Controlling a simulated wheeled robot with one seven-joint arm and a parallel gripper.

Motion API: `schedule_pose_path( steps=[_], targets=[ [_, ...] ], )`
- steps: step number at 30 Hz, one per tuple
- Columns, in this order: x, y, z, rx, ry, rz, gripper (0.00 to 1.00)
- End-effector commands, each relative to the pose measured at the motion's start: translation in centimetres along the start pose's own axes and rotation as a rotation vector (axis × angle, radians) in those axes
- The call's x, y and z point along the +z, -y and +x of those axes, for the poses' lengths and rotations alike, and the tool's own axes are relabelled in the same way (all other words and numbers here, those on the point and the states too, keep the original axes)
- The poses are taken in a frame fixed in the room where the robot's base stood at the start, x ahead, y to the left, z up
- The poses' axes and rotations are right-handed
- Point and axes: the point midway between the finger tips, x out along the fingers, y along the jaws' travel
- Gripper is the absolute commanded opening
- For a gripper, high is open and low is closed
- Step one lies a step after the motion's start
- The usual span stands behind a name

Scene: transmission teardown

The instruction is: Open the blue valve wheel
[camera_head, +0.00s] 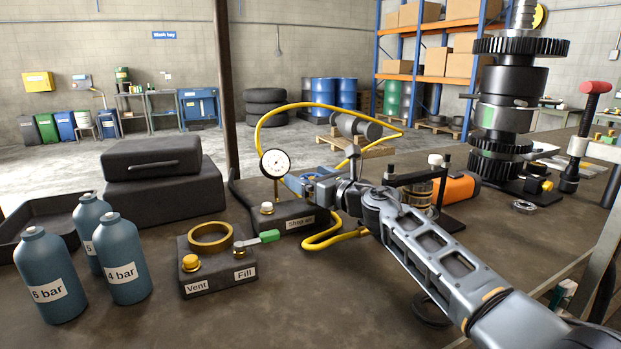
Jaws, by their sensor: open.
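The black block labelled "Shop air" (300,222) stands at mid table, with a brass fitting with a pale cap (267,208) and a round white gauge (275,163) at its left. A small blue part (296,183) shows just behind it, partly covered by my gripper. I cannot tell for sure whether it is the blue valve wheel. My gripper (326,192) is at the right end of this block, close to the blue part. It is open. Its fingertips are small and partly hidden, and contact cannot be told.
A yellow hose (258,122) arches over the block and loops below it. In front are a Vent/Fill block (215,270) with a green-handled lever (262,239) and blue bottles (122,262). A gear stack (505,105) stands right; a black toolbox (152,158) stands left.

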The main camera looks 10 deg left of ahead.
Motion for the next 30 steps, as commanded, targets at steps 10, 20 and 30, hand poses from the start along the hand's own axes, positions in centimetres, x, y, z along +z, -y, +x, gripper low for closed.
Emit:
schedule_pose_path(
  steps=[10,20,30],
  targets=[
    [0.2,0.1,-2.9,0.0,0.0,0.001,0.93],
    [0.1,0.1,-7.0,-0.001,0.0,-0.001,0.93],
    [0.0,0.0,-7.8,0.001,0.0,0.0,0.93]
  ],
)
